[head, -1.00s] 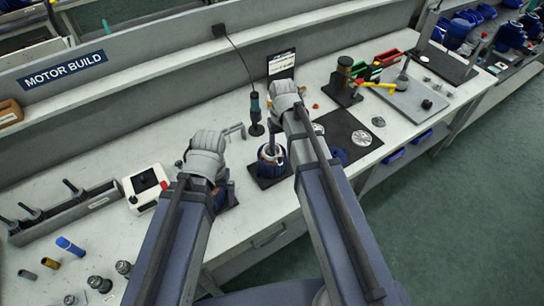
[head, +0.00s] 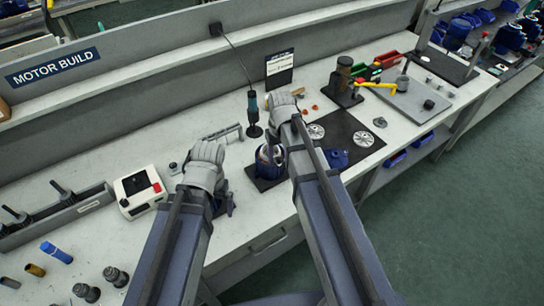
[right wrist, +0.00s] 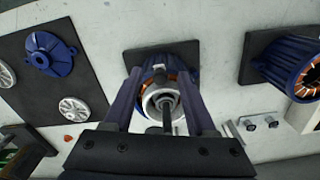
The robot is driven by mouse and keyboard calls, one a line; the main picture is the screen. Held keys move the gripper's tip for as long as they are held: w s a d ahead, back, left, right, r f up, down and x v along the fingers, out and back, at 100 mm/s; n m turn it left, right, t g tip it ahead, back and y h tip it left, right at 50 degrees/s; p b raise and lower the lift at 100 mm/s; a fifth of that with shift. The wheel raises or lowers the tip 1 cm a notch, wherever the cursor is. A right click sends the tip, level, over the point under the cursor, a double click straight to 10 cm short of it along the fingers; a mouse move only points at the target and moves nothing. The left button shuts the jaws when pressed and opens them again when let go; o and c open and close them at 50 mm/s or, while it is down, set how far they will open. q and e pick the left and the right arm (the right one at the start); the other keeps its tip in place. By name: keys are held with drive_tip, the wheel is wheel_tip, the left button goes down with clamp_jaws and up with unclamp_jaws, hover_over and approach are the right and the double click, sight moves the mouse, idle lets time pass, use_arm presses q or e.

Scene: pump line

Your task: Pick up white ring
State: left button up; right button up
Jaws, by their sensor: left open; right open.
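A white ring (right wrist: 160,101) shows in the right wrist view around the shaft at the end of a blue motor with copper windings (right wrist: 150,78). The motor also shows in the head view (head: 268,162), on a small dark pad on the bench. My right gripper (right wrist: 161,78) is open, with one finger on each side of the motor and ring; I cannot tell whether they touch. In the head view my right gripper (head: 284,104) partly covers the motor.
A black mat (head: 345,125) holds two pale spoked discs (head: 363,139) and a blue end cap (head: 336,159). A white control box (head: 140,190) is at left. A second blue motor (right wrist: 287,68) is right in the wrist view.

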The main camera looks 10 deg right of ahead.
clamp_jaws()
idle(0.3)
drive_tip(key=shift+r, duration=0.15)
wheel_tip(320, 180, up, 10)
drive_tip(key=p, duration=1)
drive_tip(key=c, duration=0.7)
unclamp_jaws()
clamp_jaws()
